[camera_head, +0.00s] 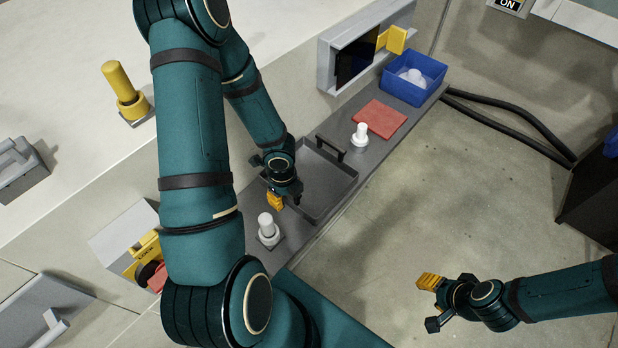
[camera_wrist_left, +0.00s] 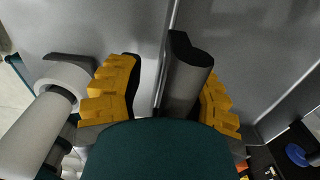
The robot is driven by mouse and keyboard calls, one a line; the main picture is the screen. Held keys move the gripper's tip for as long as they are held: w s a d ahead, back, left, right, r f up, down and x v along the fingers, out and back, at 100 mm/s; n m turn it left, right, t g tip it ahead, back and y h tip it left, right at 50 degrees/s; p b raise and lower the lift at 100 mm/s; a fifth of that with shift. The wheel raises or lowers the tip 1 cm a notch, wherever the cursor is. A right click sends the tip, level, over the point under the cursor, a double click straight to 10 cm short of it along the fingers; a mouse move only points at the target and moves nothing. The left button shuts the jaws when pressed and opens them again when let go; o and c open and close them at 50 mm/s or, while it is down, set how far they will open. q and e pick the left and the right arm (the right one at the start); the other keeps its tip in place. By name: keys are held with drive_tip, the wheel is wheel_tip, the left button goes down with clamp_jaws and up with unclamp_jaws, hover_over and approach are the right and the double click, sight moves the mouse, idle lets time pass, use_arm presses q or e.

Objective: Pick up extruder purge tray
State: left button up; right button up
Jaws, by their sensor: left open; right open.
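The extruder purge tray (camera_head: 325,185) is a shallow dark grey tray lying on the narrow grey shelf. Its far handle (camera_head: 330,147) stands up at the back end. My left gripper (camera_head: 284,200) is open at the tray's near end. In the left wrist view the near handle (camera_wrist_left: 186,80) lies between my two yellow-padded fingers (camera_wrist_left: 165,95), with a gap on the left side; contact on the right cannot be told. The head view hides this handle behind the gripper. My right gripper (camera_head: 433,302) is open and empty over the floor at right.
White bottle-like pieces stand on the shelf before (camera_head: 268,229) and beyond (camera_head: 361,135) the tray. A red cloth (camera_head: 380,118) and a blue bin (camera_head: 413,79) lie farther back. The wall borders the shelf's left; open floor (camera_head: 430,200) lies right.

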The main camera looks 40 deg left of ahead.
use_arm(q)
clamp_jaws()
